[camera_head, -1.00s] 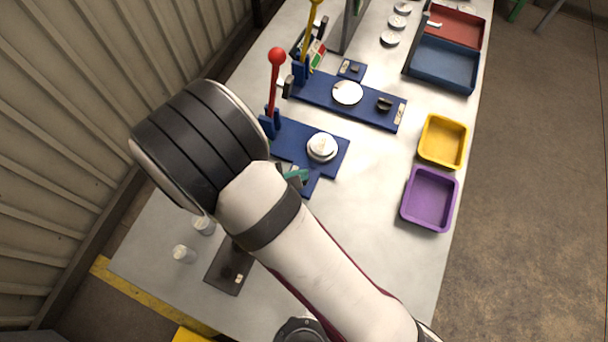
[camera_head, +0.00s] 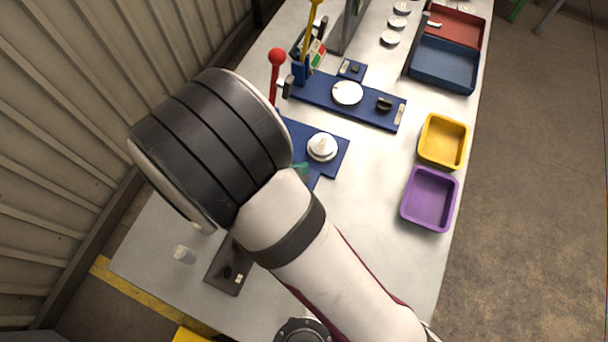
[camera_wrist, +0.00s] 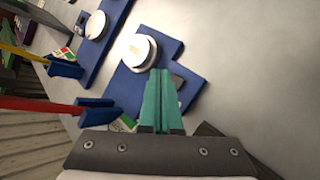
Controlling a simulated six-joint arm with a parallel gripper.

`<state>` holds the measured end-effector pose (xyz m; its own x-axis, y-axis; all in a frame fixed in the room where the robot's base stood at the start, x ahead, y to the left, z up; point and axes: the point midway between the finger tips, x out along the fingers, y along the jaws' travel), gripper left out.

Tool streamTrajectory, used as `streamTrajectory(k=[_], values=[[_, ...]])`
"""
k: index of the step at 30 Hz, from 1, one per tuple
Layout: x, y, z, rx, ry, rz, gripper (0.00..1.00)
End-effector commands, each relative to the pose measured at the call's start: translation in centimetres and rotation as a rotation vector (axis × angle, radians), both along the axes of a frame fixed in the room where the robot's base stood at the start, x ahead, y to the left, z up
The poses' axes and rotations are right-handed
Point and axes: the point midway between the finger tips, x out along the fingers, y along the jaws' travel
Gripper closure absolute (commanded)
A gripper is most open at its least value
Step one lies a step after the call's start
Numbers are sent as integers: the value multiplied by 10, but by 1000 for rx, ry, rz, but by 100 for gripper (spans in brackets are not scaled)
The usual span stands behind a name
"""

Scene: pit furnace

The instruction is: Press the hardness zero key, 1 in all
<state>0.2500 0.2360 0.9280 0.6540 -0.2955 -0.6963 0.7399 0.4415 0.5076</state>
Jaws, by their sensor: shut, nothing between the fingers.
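My gripper shows as two green fingers in the wrist view (camera_wrist: 161,75), pressed together and empty. In the head view only a bit of green finger (camera_head: 301,168) shows past my wrist. The fingers hang over the near end of the blue base with the red lever (camera_wrist: 140,85), beside its round white-topped stand (camera_wrist: 138,50). A small panel with coloured keys (camera_wrist: 62,54) sits by the yellow lever. Another small panel (camera_wrist: 122,124) by the red lever is mostly hidden behind my gripper. I cannot tell which key is the hardness zero key.
The red-knobbed lever (camera_head: 277,60) and yellow lever (camera_head: 313,30) stand upright at the table's left side. A yellow tray (camera_head: 443,141), a purple tray (camera_head: 430,198) and a blue tray (camera_head: 444,65) line the right. A dark plate (camera_head: 228,268) lies near the front.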

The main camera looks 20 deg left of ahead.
Motion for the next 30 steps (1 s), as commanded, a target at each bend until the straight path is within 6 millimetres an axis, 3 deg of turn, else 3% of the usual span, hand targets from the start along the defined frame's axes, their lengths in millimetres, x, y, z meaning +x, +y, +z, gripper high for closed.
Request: streamTrajectory(k=[10, 30], values=[[0, 0, 32, 1, 0, 0, 100], [0, 0, 34, 0, 0, 0, 100]])
